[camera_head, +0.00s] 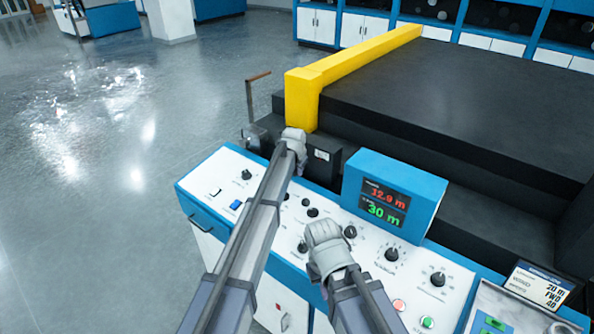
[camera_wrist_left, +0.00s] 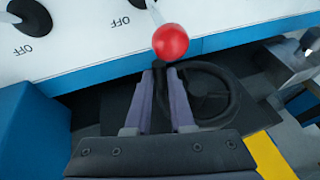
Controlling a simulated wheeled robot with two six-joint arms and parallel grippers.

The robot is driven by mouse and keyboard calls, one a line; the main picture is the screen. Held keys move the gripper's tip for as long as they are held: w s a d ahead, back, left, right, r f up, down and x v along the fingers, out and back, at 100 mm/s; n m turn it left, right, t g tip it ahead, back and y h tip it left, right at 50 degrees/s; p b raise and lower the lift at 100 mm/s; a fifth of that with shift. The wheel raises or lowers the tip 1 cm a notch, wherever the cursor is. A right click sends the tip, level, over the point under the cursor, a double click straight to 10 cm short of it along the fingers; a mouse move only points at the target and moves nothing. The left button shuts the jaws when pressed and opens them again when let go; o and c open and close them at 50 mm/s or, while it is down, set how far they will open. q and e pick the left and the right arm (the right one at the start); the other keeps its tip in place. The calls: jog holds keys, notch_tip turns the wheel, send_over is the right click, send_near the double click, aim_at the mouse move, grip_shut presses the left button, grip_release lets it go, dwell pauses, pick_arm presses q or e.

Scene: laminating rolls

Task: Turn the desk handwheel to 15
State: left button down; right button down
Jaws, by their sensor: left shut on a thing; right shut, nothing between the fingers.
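The black handwheel (camera_wrist_left: 232,100) shows in the left wrist view, low beside the desk's blue edge. My left gripper (camera_wrist_left: 162,75) has its two fingers closed at the left part of the wheel's rim, just below a red ball knob (camera_wrist_left: 171,42) on a lever. In the head view my left gripper (camera_head: 295,135) is at the desk's far edge and hides the wheel. My right gripper (camera_head: 322,228) is shut and empty above the desk panel. A display box (camera_head: 394,198) on the desk reads 12.9 m in red and 30 m in green.
The white control desk (camera_head: 225,175) carries several black knobs and buttons. A yellow bar (camera_head: 345,66) and a black machine bed (camera_head: 450,95) stand behind it. A crank with a brown handle (camera_head: 258,76) rises at the left. A sign (camera_head: 538,288) reads 20 m FWD 40.

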aim_at(296, 175)
dwell(0.4)
pick_arm(q)
jog(key=shift+s+d+f+t+y+b, duration=0.1)
jog(key=shift+f+t+y+b, duration=0.3)
jog(key=shift+b, duration=0.4)
jog(key=f+t+y+b, duration=0.1)
jog(key=b, duration=0.2)
jog(key=f+m+t+y+b, duration=0.1)
jog(key=y+b, duration=0.1)
jog(key=b, duration=0.1)
jog(key=shift+a+f+t+b, duration=0.2)
jog(key=shift+a+t+b, duration=0.1)
jog(key=shift+w+a+m+t+y+b, duration=0.1)
jog(key=shift+w+m+t+y+b, duration=0.2)
jog(key=shift+t+y+b, duration=0.35)
jog(key=c, duration=0.8)
grip_release()
jog(key=shift+r, duration=0.1)
